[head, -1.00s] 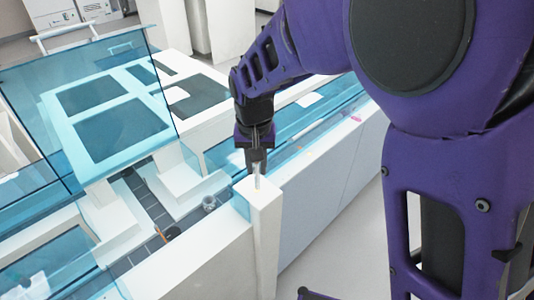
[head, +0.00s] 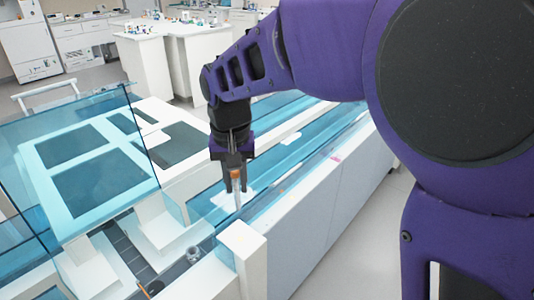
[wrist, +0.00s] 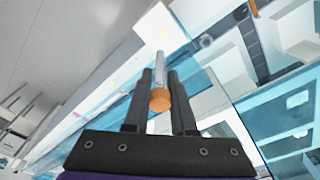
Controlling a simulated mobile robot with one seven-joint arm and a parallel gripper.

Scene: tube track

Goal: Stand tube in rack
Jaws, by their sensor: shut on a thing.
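My gripper (head: 236,178) is shut on a clear tube with an orange cap (head: 236,173). The tube hangs upright below the fingers, its cap between them, over the blue-walled track. In the wrist view the orange cap (wrist: 160,100) sits between the two dark fingers, and the clear body (wrist: 160,68) points away from the camera. A small round grey holder (head: 193,253) stands in the channel at lower left; it also shows in the wrist view (wrist: 205,41). I cannot tell whether it is the rack.
A white post (head: 242,248) stands close in front of the tube. Transparent blue panels (head: 70,150) rise at left over a white machine. A dark conveyor strip (head: 125,245) runs beside the holder. A small orange item (head: 152,288) lies at lower left. Open floor is at right.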

